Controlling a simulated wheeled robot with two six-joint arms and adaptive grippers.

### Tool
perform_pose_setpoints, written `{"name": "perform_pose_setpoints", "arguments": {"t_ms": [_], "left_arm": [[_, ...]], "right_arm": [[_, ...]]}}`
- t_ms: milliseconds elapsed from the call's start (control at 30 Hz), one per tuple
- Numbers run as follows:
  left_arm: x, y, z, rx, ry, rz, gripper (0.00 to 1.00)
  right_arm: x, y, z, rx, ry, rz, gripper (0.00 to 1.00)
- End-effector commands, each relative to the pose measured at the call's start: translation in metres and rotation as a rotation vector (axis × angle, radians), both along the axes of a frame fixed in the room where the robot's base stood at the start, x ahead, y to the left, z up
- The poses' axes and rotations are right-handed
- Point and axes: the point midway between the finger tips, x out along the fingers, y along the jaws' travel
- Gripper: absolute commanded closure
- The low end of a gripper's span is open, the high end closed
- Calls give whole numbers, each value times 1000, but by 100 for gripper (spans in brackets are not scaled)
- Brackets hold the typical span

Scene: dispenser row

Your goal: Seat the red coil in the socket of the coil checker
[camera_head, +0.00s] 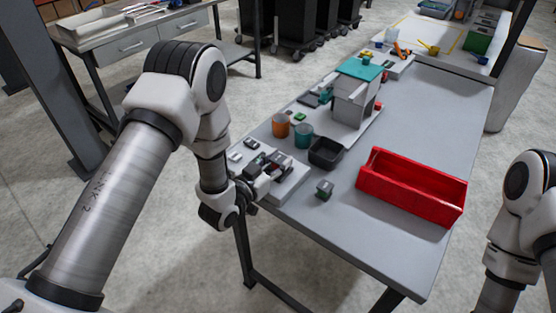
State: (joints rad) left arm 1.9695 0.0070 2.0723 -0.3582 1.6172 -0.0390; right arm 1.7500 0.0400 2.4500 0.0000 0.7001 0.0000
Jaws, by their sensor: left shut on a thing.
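My left arm comes in from the left, and its gripper (268,168) is at the near left corner of the grey table, low over a light grey block (290,186). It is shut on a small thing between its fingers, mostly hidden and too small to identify. I cannot make out the red coil for certain. The coil checker is not clearly identifiable; the light grey block under the gripper carries small dark parts, and no socket can be made out. Part of my right arm shows at the right edge, with its gripper out of view.
A red open bin (411,187) stands on the right of the table. A black tray (325,153), an orange cup (280,125), a teal cup (303,135) and a teal-topped grey machine (350,98) stand behind. A small dark-green part (324,190) lies nearer. The table's front right is clear.

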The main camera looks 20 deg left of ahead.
Motion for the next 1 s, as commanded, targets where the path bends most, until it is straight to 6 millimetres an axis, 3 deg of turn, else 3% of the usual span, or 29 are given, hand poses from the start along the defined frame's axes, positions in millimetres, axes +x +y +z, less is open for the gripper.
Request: {"name": "perform_pose_setpoints", "arguments": {"t_ms": [1000], "left_arm": [[0,0,-7,0,-1,0,100]], "right_arm": [[0,0,-8,0,0,0,60]]}}
